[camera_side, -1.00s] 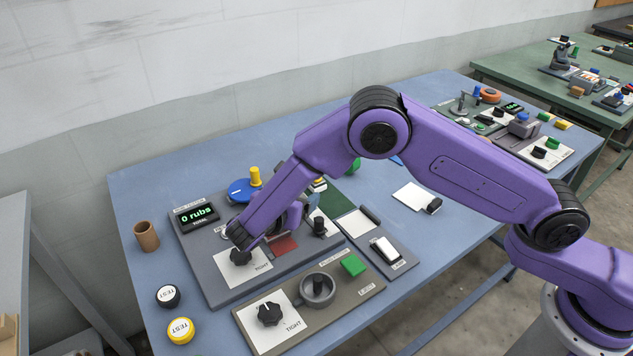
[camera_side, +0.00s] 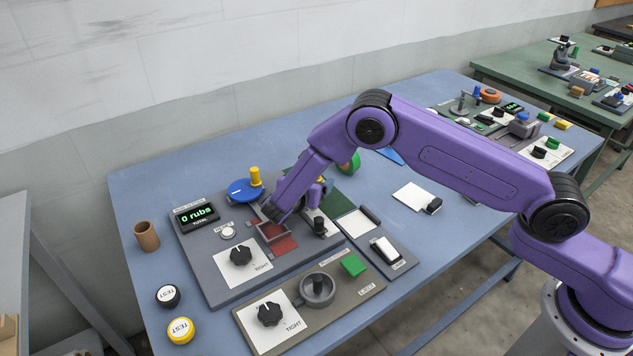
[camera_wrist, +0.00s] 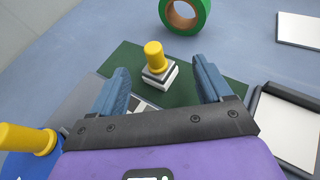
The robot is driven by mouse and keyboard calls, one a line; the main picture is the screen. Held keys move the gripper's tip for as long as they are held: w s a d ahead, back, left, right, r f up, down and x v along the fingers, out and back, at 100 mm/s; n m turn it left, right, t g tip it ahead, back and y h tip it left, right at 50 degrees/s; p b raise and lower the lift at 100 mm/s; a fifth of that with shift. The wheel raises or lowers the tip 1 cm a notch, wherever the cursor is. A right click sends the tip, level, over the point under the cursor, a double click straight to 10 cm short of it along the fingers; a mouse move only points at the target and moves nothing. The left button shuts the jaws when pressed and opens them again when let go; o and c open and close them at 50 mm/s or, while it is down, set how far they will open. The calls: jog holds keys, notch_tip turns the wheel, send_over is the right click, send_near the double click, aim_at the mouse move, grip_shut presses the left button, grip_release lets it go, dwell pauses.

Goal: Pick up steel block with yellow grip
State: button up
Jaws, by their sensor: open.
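The steel block with the yellow grip (camera_wrist: 156,60) stands upright on a dark green mat (camera_wrist: 220,93) in the wrist view. Its base is pale and layered, with a yellow knob on top. It appears between and beyond the fingertips of my gripper (camera_wrist: 160,74), which is open and empty, with blue fingers on either side. In the side view my gripper (camera_side: 274,212) hangs over the panel near a red pad (camera_side: 282,245). There the block is mostly hidden behind my arm.
A blue disc with a yellow handle (camera_side: 243,190) stands left of my gripper. Black knobs (camera_side: 241,255), a grey cup (camera_side: 317,289) and a green button (camera_side: 353,265) sit nearer the front.

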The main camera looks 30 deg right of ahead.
jog(key=x, duration=0.5)
jog(key=shift+w+r, duration=0.1)
jog(key=shift+r, duration=0.05)
jog(key=c, duration=1.3)
